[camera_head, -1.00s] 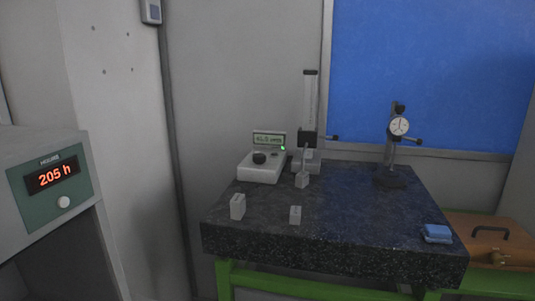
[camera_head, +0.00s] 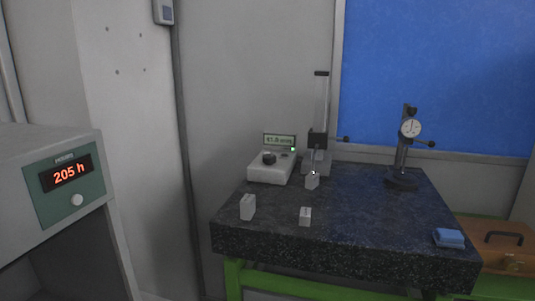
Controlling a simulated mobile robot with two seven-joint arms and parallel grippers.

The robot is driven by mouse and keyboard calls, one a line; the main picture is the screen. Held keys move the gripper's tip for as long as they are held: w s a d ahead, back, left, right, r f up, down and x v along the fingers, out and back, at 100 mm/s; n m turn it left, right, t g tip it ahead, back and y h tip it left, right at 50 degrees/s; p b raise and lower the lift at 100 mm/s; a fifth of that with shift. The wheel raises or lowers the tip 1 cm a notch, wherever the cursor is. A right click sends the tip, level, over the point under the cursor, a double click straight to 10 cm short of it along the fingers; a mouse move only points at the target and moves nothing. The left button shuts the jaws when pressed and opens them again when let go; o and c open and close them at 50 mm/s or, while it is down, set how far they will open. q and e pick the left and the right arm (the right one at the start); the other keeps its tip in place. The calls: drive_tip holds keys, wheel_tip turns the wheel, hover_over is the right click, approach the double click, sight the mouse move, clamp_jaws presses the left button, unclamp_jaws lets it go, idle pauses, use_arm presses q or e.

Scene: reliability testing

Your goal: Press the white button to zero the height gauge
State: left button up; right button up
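The height gauge stands at the back of a dark granite table (camera_head: 355,225), with an upright column (camera_head: 321,100) and a black carriage (camera_head: 318,140) low on it. Beside it is a pale control box (camera_head: 269,172) with a black knob (camera_head: 269,158) and a small display (camera_head: 280,140) that seems to read 41.9 mm. A small bright white spot (camera_head: 293,149) shows at the display's lower right; I cannot tell whether it is a light or a button. A round white button (camera_head: 78,200) is on the hour-counter panel at left. Neither gripper is in view.
The grey cabinet (camera_head: 40,150) at left shows 205 h. Small grey blocks (camera_head: 248,207) (camera_head: 305,216) (camera_head: 312,180) stand on the table. A dial gauge stand (camera_head: 402,180) is at back right, a blue block (camera_head: 448,238) at front right. An orange case (camera_head: 510,262) lies beyond.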

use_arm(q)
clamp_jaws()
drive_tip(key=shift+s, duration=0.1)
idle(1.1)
